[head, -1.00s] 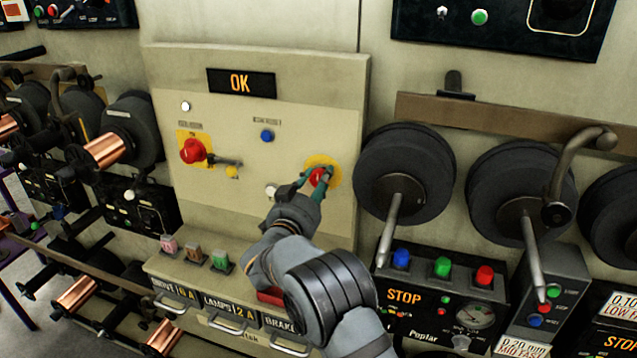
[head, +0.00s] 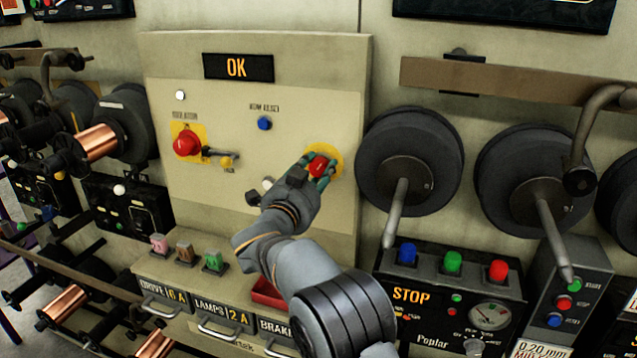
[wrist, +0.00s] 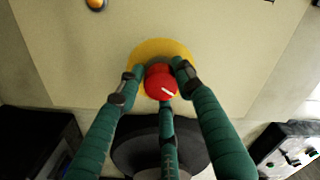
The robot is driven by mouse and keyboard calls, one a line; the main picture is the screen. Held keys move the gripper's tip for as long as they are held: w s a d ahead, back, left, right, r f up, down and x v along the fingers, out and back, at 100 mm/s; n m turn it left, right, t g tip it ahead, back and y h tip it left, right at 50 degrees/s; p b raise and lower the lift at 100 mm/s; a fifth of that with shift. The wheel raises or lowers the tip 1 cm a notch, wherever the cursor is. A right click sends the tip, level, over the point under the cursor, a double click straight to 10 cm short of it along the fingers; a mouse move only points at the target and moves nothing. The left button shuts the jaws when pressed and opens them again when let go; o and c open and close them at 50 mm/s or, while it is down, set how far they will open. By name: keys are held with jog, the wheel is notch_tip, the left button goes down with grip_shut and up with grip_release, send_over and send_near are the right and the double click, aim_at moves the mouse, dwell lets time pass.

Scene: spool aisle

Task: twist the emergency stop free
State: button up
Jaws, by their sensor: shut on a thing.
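The emergency stop is a red mushroom button (head: 319,166) on a round yellow plate (head: 337,160) at the right side of the beige panel. It also shows in the wrist view as a red button (wrist: 160,86) with a short white mark, in front of the yellow plate (wrist: 146,50). My gripper (head: 318,172) has green fingers and is shut on the red button. In the wrist view the fingers (wrist: 160,90) sit around the button, one on each side and one below it. The fingers hide part of the button's edge.
The panel has an OK display (head: 238,67), a red rotary switch (head: 187,142), a blue button (head: 264,123) and a white button (head: 180,95). Large dark spools (head: 409,150) stand close on the right. Copper spools (head: 98,142) are at the left. Drawers (head: 222,315) lie below.

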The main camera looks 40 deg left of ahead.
jog(key=shift+s+a+f+m+b, duration=0.15)
jog(key=shift+f+m+b, duration=0.15)
jog(key=shift+m+b, duration=0.3)
jog(key=shift+r, duration=0.1)
jog(key=o, duration=1.1)
jog(key=shift+a, duration=0.15)
jog(key=shift+c, duration=0.2)
jog(key=shift+o, duration=0.4)
jog(key=shift+r, duration=0.1)
jog(key=v, duration=1.2)
jog(key=shift+w, duration=0.2)
